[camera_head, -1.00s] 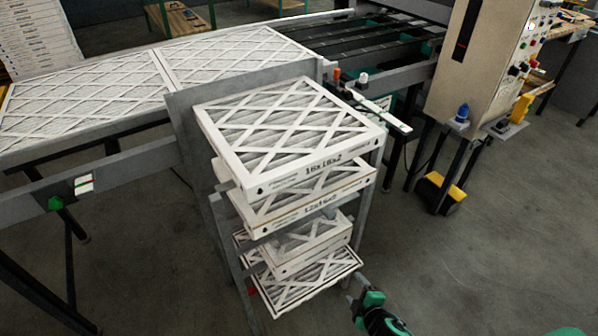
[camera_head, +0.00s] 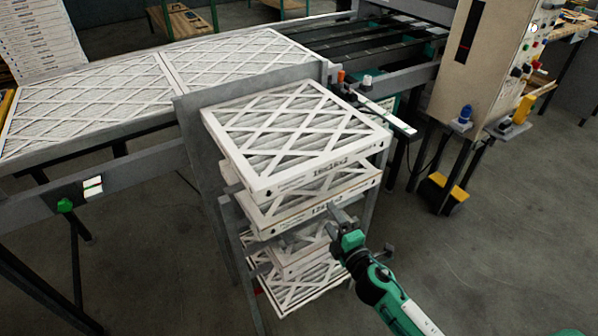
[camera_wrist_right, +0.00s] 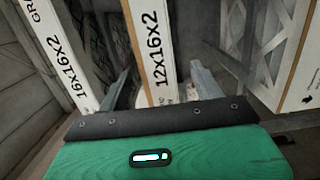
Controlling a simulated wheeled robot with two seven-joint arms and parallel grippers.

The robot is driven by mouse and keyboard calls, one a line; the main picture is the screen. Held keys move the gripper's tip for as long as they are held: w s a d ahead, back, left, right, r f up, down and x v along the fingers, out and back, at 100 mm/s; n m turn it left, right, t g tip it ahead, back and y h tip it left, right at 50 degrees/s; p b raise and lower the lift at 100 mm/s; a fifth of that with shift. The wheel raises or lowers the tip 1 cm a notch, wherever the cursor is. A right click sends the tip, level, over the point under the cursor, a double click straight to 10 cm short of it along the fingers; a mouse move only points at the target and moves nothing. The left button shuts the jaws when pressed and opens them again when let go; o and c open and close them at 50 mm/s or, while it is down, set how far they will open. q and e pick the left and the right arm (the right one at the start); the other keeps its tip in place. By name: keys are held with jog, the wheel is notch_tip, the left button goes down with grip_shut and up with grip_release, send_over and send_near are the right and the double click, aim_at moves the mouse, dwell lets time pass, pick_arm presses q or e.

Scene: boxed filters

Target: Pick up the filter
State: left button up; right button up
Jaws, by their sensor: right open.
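Several white-framed pleated filters sit on a grey rack in the head view. The top filter (camera_head: 300,135), marked 16x16x2, lies flat, with the 12x16x2 filter (camera_head: 280,222) below it. Smaller filters (camera_head: 290,285) lie lower, partly hidden by my right arm. My right gripper (camera_head: 337,224) is at the front right of the stack, by the 12x16x2 edge. In the right wrist view its open fingers (camera_wrist_right: 163,84) lie on either side of the 12x16x2 edge (camera_wrist_right: 151,45), apparently not clamped. The 16x16x2 edge (camera_wrist_right: 57,50) is left of them. My left gripper is out of view.
A conveyor table (camera_head: 140,128) with two large filters stands behind and left of the rack. A beige control cabinet (camera_head: 490,60) stands at the back right. White boxes (camera_head: 42,40) are stacked at the far left.

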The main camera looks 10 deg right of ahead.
aim_at(321, 208)
jog(key=shift+w+a, duration=0.2)
jog(key=shift+w, duration=0.65)
jog(key=x, duration=0.2)
jog(key=p+x, duration=0.1)
jog(key=x, duration=0.1)
jog(key=shift+a+r, duration=0.15)
jog(key=shift+a, duration=0.25)
jog(key=shift+w, duration=0.4)
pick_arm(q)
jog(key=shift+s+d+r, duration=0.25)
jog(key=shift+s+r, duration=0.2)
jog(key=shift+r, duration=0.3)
pick_arm(e)
jog(key=c, duration=1)
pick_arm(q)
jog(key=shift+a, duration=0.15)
pick_arm(e)
jog(key=shift+c, duration=0.8)
pick_arm(q)
jog(key=shift+p, duration=0.3)
pick_arm(e)
jog(key=shift+r, duration=0.1)
